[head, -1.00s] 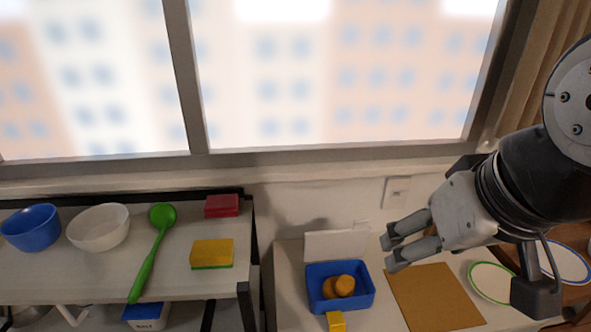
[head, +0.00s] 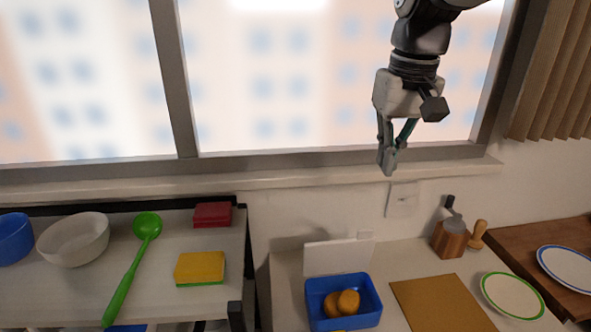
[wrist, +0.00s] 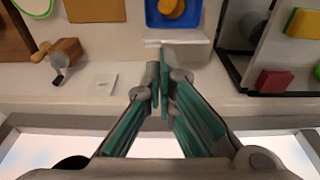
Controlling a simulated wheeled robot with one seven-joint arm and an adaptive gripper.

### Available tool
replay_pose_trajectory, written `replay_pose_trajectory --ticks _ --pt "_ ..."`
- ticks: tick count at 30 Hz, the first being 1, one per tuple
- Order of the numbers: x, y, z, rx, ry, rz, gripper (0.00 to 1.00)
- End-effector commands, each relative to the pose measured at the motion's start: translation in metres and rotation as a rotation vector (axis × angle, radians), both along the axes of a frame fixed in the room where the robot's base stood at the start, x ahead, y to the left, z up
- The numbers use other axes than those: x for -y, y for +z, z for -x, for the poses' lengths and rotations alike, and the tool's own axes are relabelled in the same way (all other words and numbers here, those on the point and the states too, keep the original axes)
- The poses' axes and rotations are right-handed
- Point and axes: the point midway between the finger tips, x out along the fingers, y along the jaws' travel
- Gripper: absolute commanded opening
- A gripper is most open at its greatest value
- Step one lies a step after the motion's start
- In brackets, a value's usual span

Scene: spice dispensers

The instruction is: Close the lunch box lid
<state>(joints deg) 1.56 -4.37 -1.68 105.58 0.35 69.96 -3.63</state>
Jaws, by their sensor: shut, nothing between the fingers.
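The blue lunch box (head: 318,313) stands on the counter below the window, with round orange-brown food (head: 347,302) inside. Its white lid (head: 338,257) stands upright along the back edge, so the box is open. The box (wrist: 153,16) and the lid (wrist: 190,36) also show at the top of the wrist view. My gripper (head: 388,170) points down, shut and empty, in front of the window sill, above and to the right of the lid. In the wrist view my gripper's fingertips (wrist: 163,82) are together, and overlap the lid's lower edge in the picture.
A brown board (head: 440,303) lies right of the box, with a grinder (head: 451,238) behind it and plates (head: 512,296) farther right. A shelf at left holds a sponge (head: 200,268), a red block (head: 213,214), a green spoon (head: 136,265) and bowls (head: 74,240). A wall outlet (head: 403,199) is behind.

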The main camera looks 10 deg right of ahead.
Motion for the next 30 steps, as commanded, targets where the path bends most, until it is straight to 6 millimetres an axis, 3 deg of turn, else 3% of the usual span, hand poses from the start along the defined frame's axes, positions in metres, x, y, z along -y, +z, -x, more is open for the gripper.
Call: replay_pose_trajectory --ticks 1,6,12,18,23,30 --pt "0.003 -0.012 -0.024 -0.033 0.0 0.0 0.0" --pt "0.012 -0.044 -0.087 -0.132 0.002 0.001 0.0" --pt "0.021 -0.082 -0.14 -0.223 0.007 0.001 0.0" --pt "0.025 -0.1 -0.161 -0.263 0.009 0.001 0.0" --pt "0.026 -0.11 -0.16 -0.268 0.01 0.001 0.0" --pt "0.025 -0.15 -0.154 -0.271 0.009 0.001 0.0"
